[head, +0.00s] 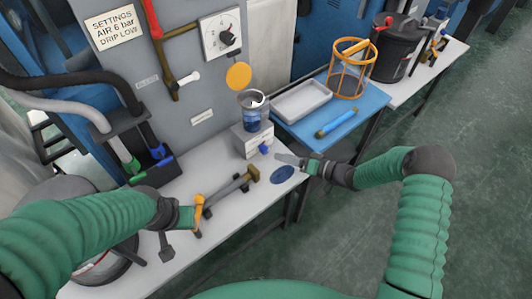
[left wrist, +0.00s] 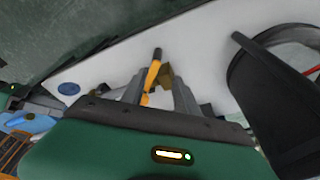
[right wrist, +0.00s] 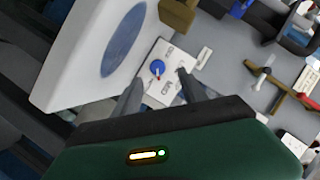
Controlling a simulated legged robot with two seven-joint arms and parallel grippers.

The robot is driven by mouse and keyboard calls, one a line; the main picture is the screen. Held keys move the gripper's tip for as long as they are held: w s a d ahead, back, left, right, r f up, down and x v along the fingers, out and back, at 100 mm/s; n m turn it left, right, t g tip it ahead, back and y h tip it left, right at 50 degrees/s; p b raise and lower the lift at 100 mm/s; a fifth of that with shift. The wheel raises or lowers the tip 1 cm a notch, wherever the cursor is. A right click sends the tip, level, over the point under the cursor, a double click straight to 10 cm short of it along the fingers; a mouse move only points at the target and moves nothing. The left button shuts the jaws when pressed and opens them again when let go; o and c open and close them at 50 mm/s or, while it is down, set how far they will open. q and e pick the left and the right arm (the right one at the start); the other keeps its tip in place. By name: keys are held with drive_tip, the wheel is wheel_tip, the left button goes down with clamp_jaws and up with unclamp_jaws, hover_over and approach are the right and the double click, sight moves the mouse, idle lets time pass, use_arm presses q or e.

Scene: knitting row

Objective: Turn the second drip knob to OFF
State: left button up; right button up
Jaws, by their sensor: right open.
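A blue drip knob (head: 264,149) is on the front of a small pale box (head: 247,142) that carries a blue cup. In the right wrist view the blue knob (right wrist: 157,66) has a red and white pointer and sits on a white plate (right wrist: 165,90) with small labels, too small to read. My right gripper (head: 284,158) is open, its fingertips just right of the knob, apart from it. In the right wrist view the knob lies between and beyond the fingers. My left gripper (head: 190,215) is at an orange-handled tool (head: 199,214); its fingers look apart around the orange part (left wrist: 152,76).
A blue disc (head: 283,174) lies on the bench near my right gripper. A brown-ended bar (head: 230,190) lies left of it. A blue mat (head: 350,112) with a tray (head: 302,101) and an orange basket (head: 352,72) is at the right. A dial (head: 222,36) is on the panel.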

sight(268, 151)
drive_tip(key=x, duration=0.4)
drive_tip(key=shift+w+f, duration=0.2)
drive_tip(key=shift+f, duration=0.05)
drive_tip(key=shift+w+a+f+b, duration=0.2)
drive_tip(key=shift+w+a+b, duration=0.05)
drive_tip(key=shift+w+a, duration=0.15)
drive_tip(key=shift+w+a+f+b, duration=0.2)
drive_tip(key=shift+w+a, duration=0.05)
drive_tip(key=shift+w, duration=0.2)
drive_tip(key=shift+w+a, duration=0.15)
drive_tip(key=shift+w, duration=0.1)
drive_tip(key=shift+w+a+f, duration=0.1)
drive_tip(key=shift+w+a, duration=0.05)
drive_tip(key=shift+a, duration=0.7)
drive_tip(key=shift+c, duration=1.7)
drive_tip(key=shift+d, duration=0.35)
drive_tip(key=c, duration=0.7)
use_arm(q)
drive_tip(key=shift+d+f, duration=0.5)
drive_tip(key=shift+f, duration=0.1)
use_arm(e)
clamp_jaws()
